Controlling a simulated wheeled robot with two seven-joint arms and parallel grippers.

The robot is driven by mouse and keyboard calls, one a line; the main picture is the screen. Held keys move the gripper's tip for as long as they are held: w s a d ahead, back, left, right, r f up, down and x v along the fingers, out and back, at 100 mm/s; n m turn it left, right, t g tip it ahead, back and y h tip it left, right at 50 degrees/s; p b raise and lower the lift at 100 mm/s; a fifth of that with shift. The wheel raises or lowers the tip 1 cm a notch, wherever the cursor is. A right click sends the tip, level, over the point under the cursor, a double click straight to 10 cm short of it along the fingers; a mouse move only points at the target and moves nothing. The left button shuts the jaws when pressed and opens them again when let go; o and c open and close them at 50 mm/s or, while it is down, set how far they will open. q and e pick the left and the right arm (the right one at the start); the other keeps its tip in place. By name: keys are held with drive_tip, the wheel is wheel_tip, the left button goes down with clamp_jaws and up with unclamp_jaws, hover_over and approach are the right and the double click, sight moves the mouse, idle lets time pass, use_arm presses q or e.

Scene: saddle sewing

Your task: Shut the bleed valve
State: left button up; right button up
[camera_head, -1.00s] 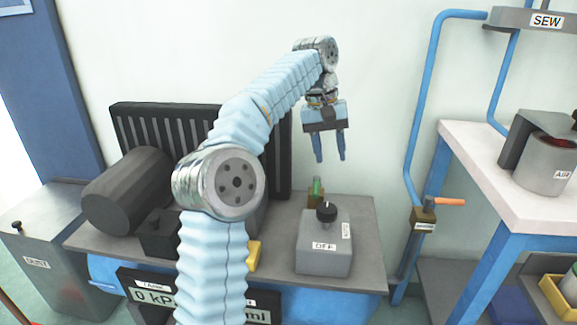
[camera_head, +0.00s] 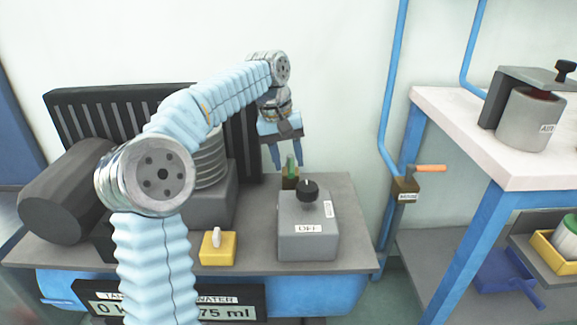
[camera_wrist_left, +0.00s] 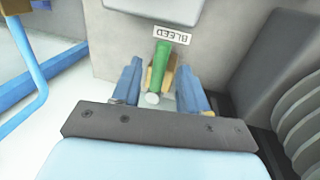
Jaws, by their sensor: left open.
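In the left wrist view the green lever (camera_wrist_left: 158,68) lies beside a label reading BLEED (camera_wrist_left: 170,35). My left gripper (camera_head: 287,166) is open, its blue fingers pointing down at the lever. In the left wrist view the lever stands between the two fingers (camera_wrist_left: 160,90), with gaps on both sides. Whether a finger touches it I cannot tell. My right gripper is not in view.
The grey box with black knob (camera_head: 308,190), its label seemingly OFF, stands just in front of the valve. A yellow switch (camera_head: 217,247) sits left of it. An orange-handled brass valve (camera_head: 405,190) is on a blue pipe at right. A white-topped bench (camera_head: 480,130) stands beyond.

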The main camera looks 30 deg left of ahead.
use_arm(q)
drive_tip(key=shift+d+f, duration=0.1)
drive_tip(key=shift+f, duration=0.4)
drive_tip(key=shift+c, duration=0.2)
clamp_jaws()
